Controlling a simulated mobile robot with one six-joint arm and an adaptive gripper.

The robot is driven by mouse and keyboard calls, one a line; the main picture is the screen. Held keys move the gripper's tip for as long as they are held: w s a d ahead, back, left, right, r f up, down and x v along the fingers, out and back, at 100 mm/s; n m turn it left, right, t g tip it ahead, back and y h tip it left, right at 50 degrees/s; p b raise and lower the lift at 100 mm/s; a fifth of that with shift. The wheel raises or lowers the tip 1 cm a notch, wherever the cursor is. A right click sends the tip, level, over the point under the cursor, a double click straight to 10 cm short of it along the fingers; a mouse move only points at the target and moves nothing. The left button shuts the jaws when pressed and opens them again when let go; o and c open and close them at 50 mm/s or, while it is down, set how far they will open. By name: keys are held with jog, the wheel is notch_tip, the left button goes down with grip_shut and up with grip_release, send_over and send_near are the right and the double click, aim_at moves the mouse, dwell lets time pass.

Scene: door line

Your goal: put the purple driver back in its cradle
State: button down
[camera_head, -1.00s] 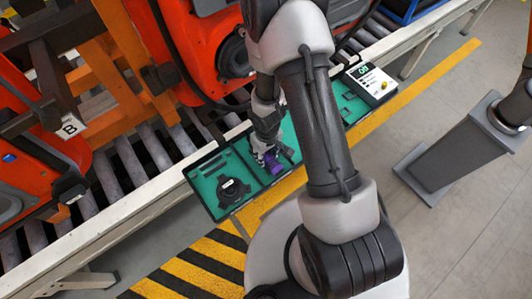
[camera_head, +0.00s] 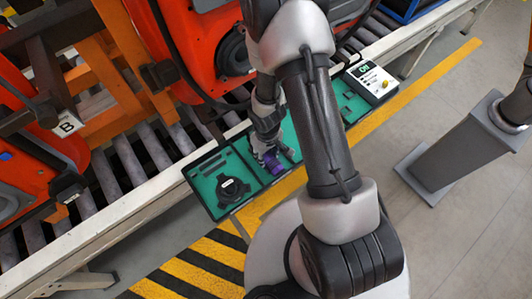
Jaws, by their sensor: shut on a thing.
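The purple driver (camera_head: 273,163) is at my gripper (camera_head: 269,156), which is shut on it, just over the green-lined tray (camera_head: 207,191). My gripper is small in the view, and the fingertips are partly hidden by the driver and the wrist. I cannot tell whether the driver touches the tray. A dark cradle-like round fixture (camera_head: 232,188) sits in the left section of the tray; I cannot tell whether it is the driver's cradle. My forearm hides the middle of the tray.
Orange door parts (camera_head: 40,120) hang over the roller conveyor (camera_head: 140,160) behind. A grey pedestal (camera_head: 450,150) stands at right. Yellow floor stripes run in front.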

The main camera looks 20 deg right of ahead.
jog(key=shift+s+f+b, duration=0.1)
jog(key=shift+f+b, duration=0.25)
dwell(0.7)
jog(key=c, duration=1)
grip_release()
jog(key=shift+r, duration=0.15)
jog(key=shift+d+r, duration=0.1)
jog(key=shift+r, duration=0.45)
notch_tip(320, 180, up, 11)
jog(key=shift+s+f, duration=0.15)
